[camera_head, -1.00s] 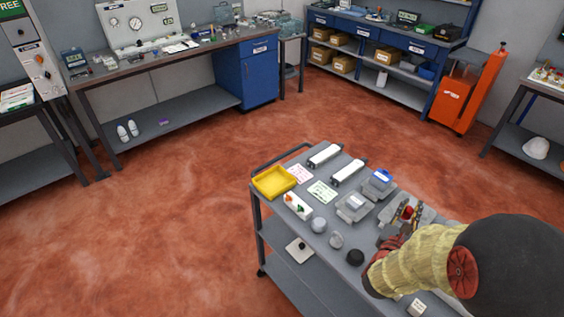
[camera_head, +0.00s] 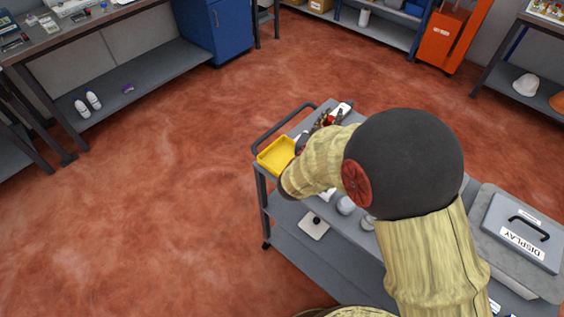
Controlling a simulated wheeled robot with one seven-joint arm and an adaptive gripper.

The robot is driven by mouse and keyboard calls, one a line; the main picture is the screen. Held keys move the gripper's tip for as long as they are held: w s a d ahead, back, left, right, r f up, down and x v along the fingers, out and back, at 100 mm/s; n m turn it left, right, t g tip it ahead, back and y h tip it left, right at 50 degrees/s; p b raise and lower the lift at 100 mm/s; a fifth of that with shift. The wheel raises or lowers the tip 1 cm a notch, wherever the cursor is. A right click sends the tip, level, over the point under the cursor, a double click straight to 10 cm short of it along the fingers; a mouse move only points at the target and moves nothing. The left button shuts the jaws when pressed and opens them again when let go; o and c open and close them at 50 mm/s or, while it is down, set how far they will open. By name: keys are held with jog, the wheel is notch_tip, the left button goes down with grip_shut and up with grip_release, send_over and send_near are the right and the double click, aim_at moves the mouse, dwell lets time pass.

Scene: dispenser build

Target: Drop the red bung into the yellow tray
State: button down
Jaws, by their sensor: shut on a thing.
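The yellow tray (camera_head: 264,160) sits at the far left corner of the grey trolley. Its right side is partly hidden by my arm. My gripper (camera_head: 327,122) is above the trolley, to the right of and beyond the tray, not over it. It is shut on the red bung (camera_head: 330,119), a small red spot between the fingers. The bung's shape and the exact grip are too small to make out.
My arm covers much of the trolley (camera_head: 269,205) top. A grey case marked DISPLAY (camera_head: 520,235) lies at the right. Round grey pieces (camera_head: 346,205) show beside my arm. A rail (camera_head: 283,126) edges the trolley's far left end. The floor to the left is clear.

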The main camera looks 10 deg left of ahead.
jog(key=s+a+f+b, duration=0.2)
jog(key=s+a+b, duration=0.1)
jog(key=a, duration=0.9)
notch_tip(320, 180, down, 6)
jog(key=b, duration=0.4)
jog(key=shift+w, duration=0.15)
jog(key=c, duration=1.6)
grip_release()
jog(key=v, duration=1.2)
jog(key=shift+d+r, duration=0.15)
jog(key=shift+d, duration=0.05)
